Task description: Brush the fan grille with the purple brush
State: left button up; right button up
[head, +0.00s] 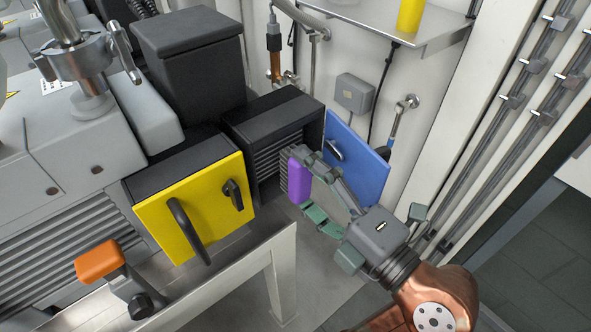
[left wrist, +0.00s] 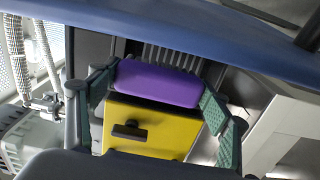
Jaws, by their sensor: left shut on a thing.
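The purple brush (head: 299,180) is held between the fingers of my left gripper (head: 317,185), whose arm comes in from the lower right of the head view. In the left wrist view the brush (left wrist: 158,84) lies crosswise between the two green-padded fingers. The fan grille (head: 268,160) is a set of dark slats in the front of a black box. It shows behind the brush in the left wrist view (left wrist: 165,55). The brush is right at the grille's right side and hides part of it. I cannot tell whether they touch. My right gripper is not in view.
A blue door (head: 362,165) stands open right of the grille, close to my gripper. A yellow panel (head: 190,210) with black handles is left of it. A metal frame (head: 284,275) stands below. An orange-topped part (head: 99,261) is at lower left. A shelf (head: 440,30) is above.

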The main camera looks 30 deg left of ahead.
pick_arm(q)
jog(key=shift+w+d+f, duration=0.2)
jog(key=shift+d+f, duration=0.1)
jog(key=shift+d, duration=0.05)
jog(key=shift+d, duration=0.1)
jog(key=shift+v, duration=1.45)
